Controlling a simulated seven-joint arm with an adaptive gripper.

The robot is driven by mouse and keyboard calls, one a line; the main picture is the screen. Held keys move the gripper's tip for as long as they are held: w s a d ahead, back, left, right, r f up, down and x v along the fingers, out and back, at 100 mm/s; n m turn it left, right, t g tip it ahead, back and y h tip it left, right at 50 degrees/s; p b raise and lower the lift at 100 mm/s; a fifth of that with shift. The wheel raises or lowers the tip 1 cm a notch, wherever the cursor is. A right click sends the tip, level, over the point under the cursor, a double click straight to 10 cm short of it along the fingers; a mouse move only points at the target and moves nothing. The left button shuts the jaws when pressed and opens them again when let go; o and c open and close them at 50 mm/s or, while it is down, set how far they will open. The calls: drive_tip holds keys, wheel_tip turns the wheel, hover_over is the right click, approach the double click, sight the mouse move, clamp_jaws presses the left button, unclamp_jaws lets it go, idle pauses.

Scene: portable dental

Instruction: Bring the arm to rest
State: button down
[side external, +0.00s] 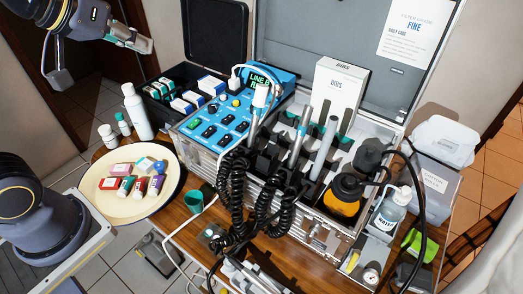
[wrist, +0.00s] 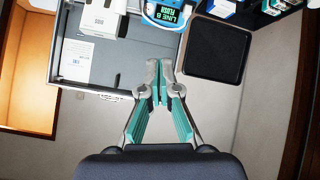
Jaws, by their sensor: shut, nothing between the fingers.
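My gripper (wrist: 160,80) is in the middle of the wrist view, its teal-and-grey fingers closed together with nothing between them. In the side view my gripper (side external: 145,45) is in the air at the upper left, above and behind the plate and apart from everything on the table. The open dental case (side external: 300,220), with a blue control unit (side external: 215,120), stands on the table to its right. The wrist view shows the case from above, with part of the blue unit (wrist: 168,14) at the top edge.
A cream plate (side external: 105,205) holds several small coloured boxes and tubes. A white bottle (side external: 137,112) stands behind it. A white box (side external: 335,90) rises from the case, and a labelled bottle (side external: 392,210) stands at right. Black coiled cables hang over the case front. Air around my gripper looks clear.

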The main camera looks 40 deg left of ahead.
drive_tip(key=s+f+m+g, duration=0.3)
drive_tip(key=s+f, duration=0.3)
drive_tip(key=s, duration=0.2)
drive_tip(key=shift+f+g, duration=0.2)
drive_tip(key=shift+g, duration=0.3)
drive_tip(key=c, duration=1.9)
unclamp_jaws()
drive_tip(key=shift+a, duration=0.1)
